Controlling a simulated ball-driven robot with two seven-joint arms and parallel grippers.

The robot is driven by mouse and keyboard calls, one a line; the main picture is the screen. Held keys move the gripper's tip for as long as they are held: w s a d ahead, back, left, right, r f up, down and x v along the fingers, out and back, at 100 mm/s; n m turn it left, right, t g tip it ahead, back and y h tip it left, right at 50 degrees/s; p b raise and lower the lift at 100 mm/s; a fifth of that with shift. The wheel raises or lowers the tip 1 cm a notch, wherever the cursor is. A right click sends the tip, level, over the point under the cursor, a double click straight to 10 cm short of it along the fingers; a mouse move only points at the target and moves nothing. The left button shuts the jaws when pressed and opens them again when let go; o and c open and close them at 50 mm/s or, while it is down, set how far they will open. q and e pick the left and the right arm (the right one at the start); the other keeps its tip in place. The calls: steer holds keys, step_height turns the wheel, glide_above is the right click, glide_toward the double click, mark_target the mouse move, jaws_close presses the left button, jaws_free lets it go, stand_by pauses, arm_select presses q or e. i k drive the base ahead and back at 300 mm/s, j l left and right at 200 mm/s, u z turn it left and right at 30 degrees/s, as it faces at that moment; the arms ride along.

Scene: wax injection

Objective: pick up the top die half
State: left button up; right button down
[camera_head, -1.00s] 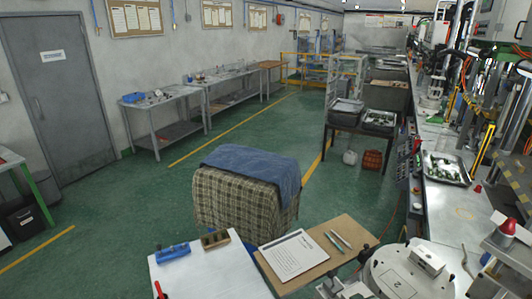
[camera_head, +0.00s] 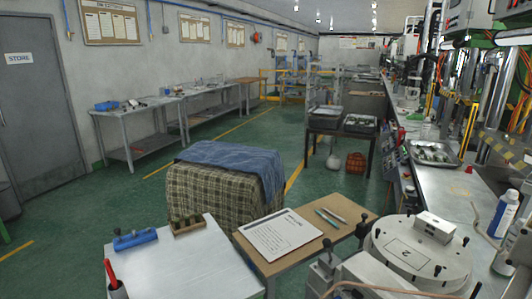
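A round pale grey plate (camera_head: 412,258) marked "2" lies flat at the lower right; it looks like the top die half. A light rectangular block (camera_head: 434,227) sits on top of it, and several dark-knobbed clamps stand around its rim. It rests on a pale base that is partly cut off by the bottom edge of the picture. Neither of my grippers can be made out in the view.
Left of the plate are a wooden board (camera_head: 338,240) with a paper sheet and pens, and a white table (camera_head: 190,262) with a blue block, a brown block and a red-handled tool in a dark cup.

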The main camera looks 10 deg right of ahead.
mark_target(437, 225)
steer(key=z, duration=1.5)
